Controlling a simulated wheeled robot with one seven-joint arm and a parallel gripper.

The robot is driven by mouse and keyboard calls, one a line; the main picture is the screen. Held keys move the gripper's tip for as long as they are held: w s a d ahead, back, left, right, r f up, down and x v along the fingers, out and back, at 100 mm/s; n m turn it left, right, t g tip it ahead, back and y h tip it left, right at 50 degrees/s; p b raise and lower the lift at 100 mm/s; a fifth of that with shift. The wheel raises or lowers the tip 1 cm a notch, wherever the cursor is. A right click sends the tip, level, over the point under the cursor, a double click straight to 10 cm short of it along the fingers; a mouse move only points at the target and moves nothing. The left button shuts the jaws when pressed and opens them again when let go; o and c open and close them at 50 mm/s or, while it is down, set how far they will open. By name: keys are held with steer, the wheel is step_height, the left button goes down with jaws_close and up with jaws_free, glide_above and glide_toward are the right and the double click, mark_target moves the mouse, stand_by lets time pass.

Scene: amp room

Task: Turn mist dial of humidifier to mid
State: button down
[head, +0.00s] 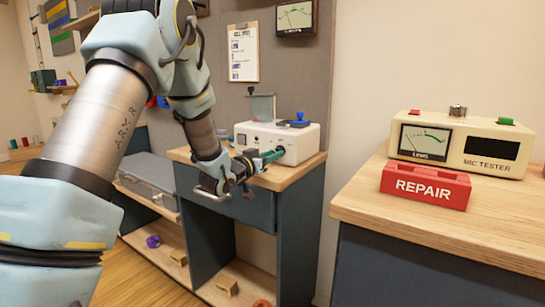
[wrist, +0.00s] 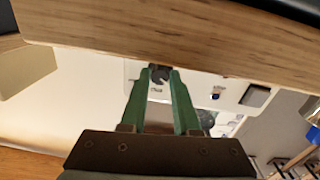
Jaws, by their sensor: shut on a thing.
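The humidifier (head: 303,143) is a white box with a clear grey tank and a blue part on top, standing on the wooden-topped cabinet. Its mist dial (wrist: 160,74) is a small dark knob on the white front panel, seen in the wrist view with small marks beside it. My gripper (head: 277,155) reaches the humidifier's front. In the wrist view, my gripper's green fingers (wrist: 160,80) are closed on the dial from both sides. The fingers hide the dial in the head view, and its setting cannot be read.
The cabinet's wooden top (head: 290,176) lies under the humidifier, close to my gripper; its edge (wrist: 170,40) spans the wrist view. A drawer handle (head: 212,194) sticks out just below. To the right, a bench holds a red REPAIR block (head: 425,186) and a mic tester (head: 455,140).

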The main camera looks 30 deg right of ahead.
steer(key=shift+f, duration=0.15)
steer(key=m+b, duration=0.3)
steer(key=shift+f+b, duration=0.15)
steer(key=shift+b, duration=0.2)
steer(key=m+b, duration=0.2)
steer(key=b, duration=0.1)
steer(key=shift+m, duration=0.3)
steer(key=m+b, duration=0.4)
steer(key=b, duration=0.1)
steer(key=shift+r+m+b, duration=0.2)
steer(key=shift+m+b, duration=0.3)
steer(key=shift+m, duration=0.3)
steer(key=shift+a+r, duration=0.1)
steer(key=c, duration=0.6)
jaws_free()
steer(key=shift+w, duration=0.1)
steer(key=shift+c, duration=0.2)
